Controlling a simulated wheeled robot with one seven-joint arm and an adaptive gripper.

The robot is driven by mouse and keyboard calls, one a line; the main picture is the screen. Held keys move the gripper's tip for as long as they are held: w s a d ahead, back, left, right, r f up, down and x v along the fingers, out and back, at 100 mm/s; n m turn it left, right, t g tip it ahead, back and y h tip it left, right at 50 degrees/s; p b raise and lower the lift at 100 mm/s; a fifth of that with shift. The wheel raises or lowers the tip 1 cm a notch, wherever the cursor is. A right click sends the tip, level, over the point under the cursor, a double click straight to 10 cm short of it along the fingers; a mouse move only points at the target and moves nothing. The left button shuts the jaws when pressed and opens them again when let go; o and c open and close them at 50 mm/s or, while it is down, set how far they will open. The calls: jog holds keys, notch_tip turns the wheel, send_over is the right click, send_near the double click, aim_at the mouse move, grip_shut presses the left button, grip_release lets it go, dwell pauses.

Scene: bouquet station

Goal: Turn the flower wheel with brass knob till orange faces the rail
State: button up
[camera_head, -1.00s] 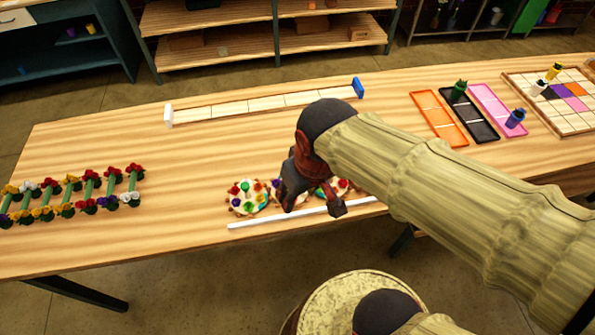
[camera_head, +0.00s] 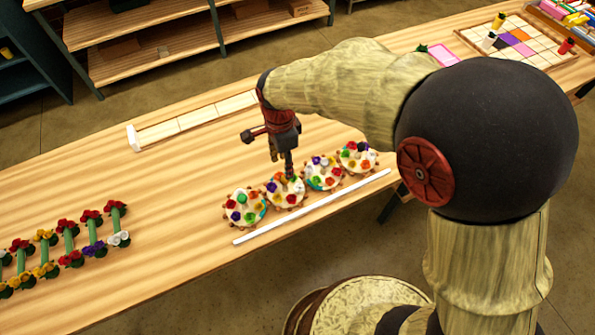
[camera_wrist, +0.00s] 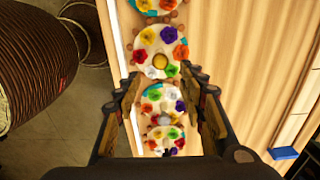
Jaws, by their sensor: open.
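The flower wheel with the brass knob (camera_wrist: 160,61) is a cream disc with several coloured flowers. It is second from the left in the row in the head view (camera_head: 286,191). In the wrist view, an orange-looking flower (camera_wrist: 181,52) sits on its right side, away from the rail, and a reddish one is on the rail side. The white rail (camera_head: 315,206) runs along the near side of the wheels and shows at left in the wrist view (camera_wrist: 117,42). My gripper (camera_head: 289,176) is open and empty above this wheel. Its fingers hide part of it in the head view.
Other wheels flank it: one at left (camera_head: 243,208), two at right (camera_head: 323,173) (camera_head: 357,157). Flower bundles (camera_head: 60,245) lie at the table's left. A long tiled track (camera_head: 185,124) lies behind. My arm covers the right part of the table.

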aim_at(285, 179)
jog(key=shift+m, duration=1.2)
jog(key=shift+f, duration=0.3)
jog(key=shift+f+b, duration=0.7)
jog(key=shift+f, duration=2.9)
jog(key=shift+c, duration=1.4)
jog(key=c, duration=0.8)
